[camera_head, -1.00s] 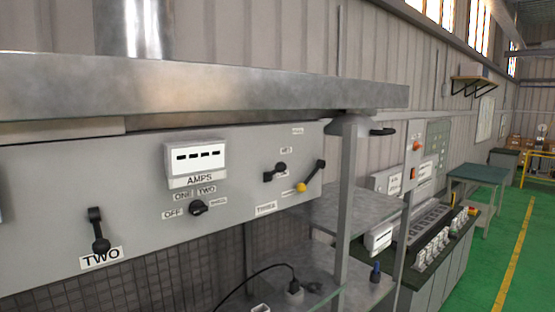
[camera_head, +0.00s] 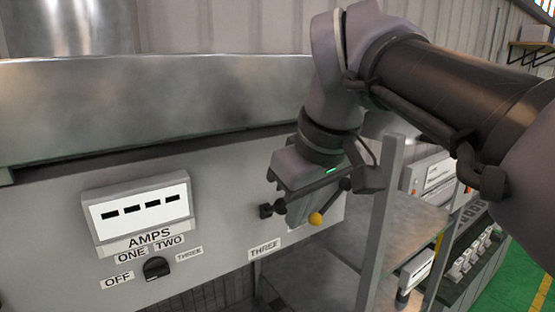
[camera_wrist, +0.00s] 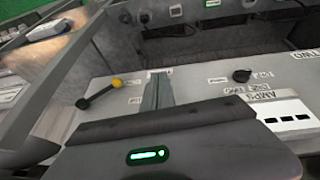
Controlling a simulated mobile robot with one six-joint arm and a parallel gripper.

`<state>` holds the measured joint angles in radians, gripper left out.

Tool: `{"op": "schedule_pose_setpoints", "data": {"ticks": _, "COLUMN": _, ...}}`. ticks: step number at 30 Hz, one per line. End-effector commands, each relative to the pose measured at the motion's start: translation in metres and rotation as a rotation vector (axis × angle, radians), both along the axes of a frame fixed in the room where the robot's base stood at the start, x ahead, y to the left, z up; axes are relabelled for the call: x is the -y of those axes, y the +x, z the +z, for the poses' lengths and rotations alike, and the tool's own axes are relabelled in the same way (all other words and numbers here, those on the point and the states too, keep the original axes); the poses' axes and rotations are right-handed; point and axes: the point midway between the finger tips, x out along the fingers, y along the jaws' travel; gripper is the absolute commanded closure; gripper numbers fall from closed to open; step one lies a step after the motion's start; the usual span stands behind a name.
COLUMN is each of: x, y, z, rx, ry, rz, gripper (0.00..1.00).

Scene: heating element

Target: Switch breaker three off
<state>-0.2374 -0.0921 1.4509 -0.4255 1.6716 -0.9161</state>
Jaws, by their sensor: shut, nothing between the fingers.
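My gripper (camera_head: 298,210) is in front of the panel between these two, shut and empty. In the wrist view its closed fingers (camera_wrist: 157,88) point at the panel, right of the yellow ball. I cannot tell whether they touch anything.
The AMPS meter (camera_head: 137,209) and its black selector knob (camera_head: 156,267) are left on the panel. A metal ledge (camera_head: 150,108) overhangs the panel. A grey post (camera_head: 380,220) and shelves (camera_head: 335,240) stand right of it.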

Motion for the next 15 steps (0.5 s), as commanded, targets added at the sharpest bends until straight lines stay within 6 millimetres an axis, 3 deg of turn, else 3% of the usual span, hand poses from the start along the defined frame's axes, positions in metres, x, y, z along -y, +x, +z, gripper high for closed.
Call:
{"op": "schedule_pose_setpoints", "data": {"ticks": 1, "x": 0.000, "y": 0.009, "z": 0.031, "rx": 0.029, "ry": 0.011, "rz": 0.020, "gripper": 1.00}}
{"op": "schedule_pose_setpoints", "data": {"ticks": 3, "x": 0.000, "y": 0.019, "z": 0.061, "rx": 0.072, "ry": 0.026, "rz": 0.056, "gripper": 1.00}}
{"op": "schedule_pose_setpoints", "data": {"ticks": 6, "x": 0.000, "y": 0.028, "z": 0.089, "rx": 0.120, "ry": 0.038, "rz": 0.095, "gripper": 1.00}}
{"op": "schedule_pose_setpoints", "data": {"ticks": 9, "x": 0.000, "y": 0.031, "z": 0.098, "rx": 0.139, "ry": 0.041, "rz": 0.113, "gripper": 1.00}}
{"op": "schedule_pose_setpoints", "data": {"ticks": 15, "x": 0.000, "y": 0.031, "z": 0.097, "rx": 0.142, "ry": 0.042, "rz": 0.115, "gripper": 1.00}}
